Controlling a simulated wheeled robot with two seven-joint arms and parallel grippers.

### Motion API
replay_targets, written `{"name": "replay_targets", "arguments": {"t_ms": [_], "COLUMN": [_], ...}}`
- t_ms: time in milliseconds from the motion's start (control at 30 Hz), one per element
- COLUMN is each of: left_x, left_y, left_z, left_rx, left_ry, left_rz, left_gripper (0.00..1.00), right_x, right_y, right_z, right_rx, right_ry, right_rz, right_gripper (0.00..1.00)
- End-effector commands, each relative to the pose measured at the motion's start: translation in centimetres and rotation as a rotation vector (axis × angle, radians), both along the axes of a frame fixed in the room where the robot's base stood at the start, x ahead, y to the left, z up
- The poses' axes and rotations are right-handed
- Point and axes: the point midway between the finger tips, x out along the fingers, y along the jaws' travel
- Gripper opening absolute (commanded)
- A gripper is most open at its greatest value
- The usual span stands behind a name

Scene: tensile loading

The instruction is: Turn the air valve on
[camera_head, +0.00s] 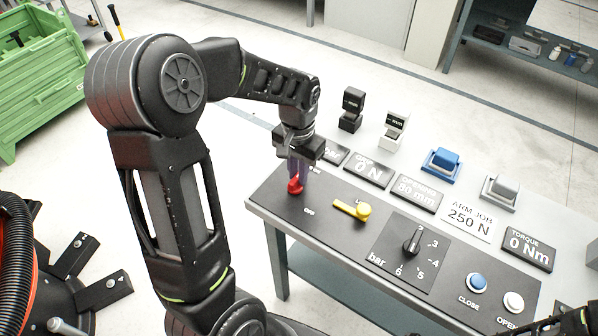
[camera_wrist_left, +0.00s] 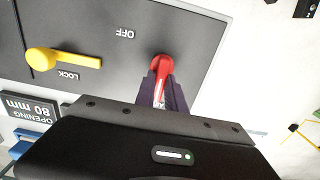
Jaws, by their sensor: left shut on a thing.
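The red air valve handle (camera_head: 295,186) sits at the left end of the dark control panel (camera_head: 330,228), with an OFF label beside it. My left gripper (camera_head: 299,172) comes down over it from above, shut on the handle. In the left wrist view the red handle (camera_wrist_left: 161,68) runs between the dark fingers (camera_wrist_left: 163,94), its rounded end showing past them. The fingers hide part of the handle in both views. My right gripper is not clearly shown; only a dark bit of an arm is at the lower right corner of the head view.
A yellow LOCK lever (camera_head: 353,209) is close to the right of the red handle. Further right are a black pressure knob (camera_head: 412,243) and the blue CLOSE button (camera_head: 477,283). Display blocks (camera_head: 368,170) and small specimen blocks (camera_head: 351,110) stand behind.

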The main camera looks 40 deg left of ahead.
Motion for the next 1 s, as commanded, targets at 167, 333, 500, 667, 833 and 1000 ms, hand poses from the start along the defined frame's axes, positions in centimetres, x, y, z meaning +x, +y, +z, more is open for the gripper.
{"name": "replay_targets", "arguments": {"t_ms": [167,333,500,667,833,1000], "left_x": [0.06,0.06,0.07,0.04,0.02,0.02], "left_y": [0.09,0.09,0.10,0.07,0.04,0.03], "left_z": [0.08,0.08,0.08,0.05,0.02,0.14], "left_rx": [0.001,0.001,0.001,0.000,0.000,0.000], "left_ry": [-0.002,-0.002,-0.002,-0.001,-0.001,-0.001], "left_rz": [0.017,0.018,0.018,0.016,0.015,0.014], "left_gripper": [0.00,0.00,0.19,0.32,0.36,0.36], "right_x": [0.00,0.00,0.00,0.00,0.00,0.00], "right_y": [0.00,0.00,-0.01,0.01,0.00,0.01], "right_z": [0.02,0.02,0.02,0.01,0.01,0.01], "right_rx": [0.000,0.000,0.000,0.000,0.000,0.000], "right_ry": [0.000,0.000,0.000,0.000,0.000,0.000], "right_rz": [0.000,0.000,0.000,0.000,0.000,0.000], "right_gripper": [0.36,0.36,0.36,0.36,0.36,0.36]}}
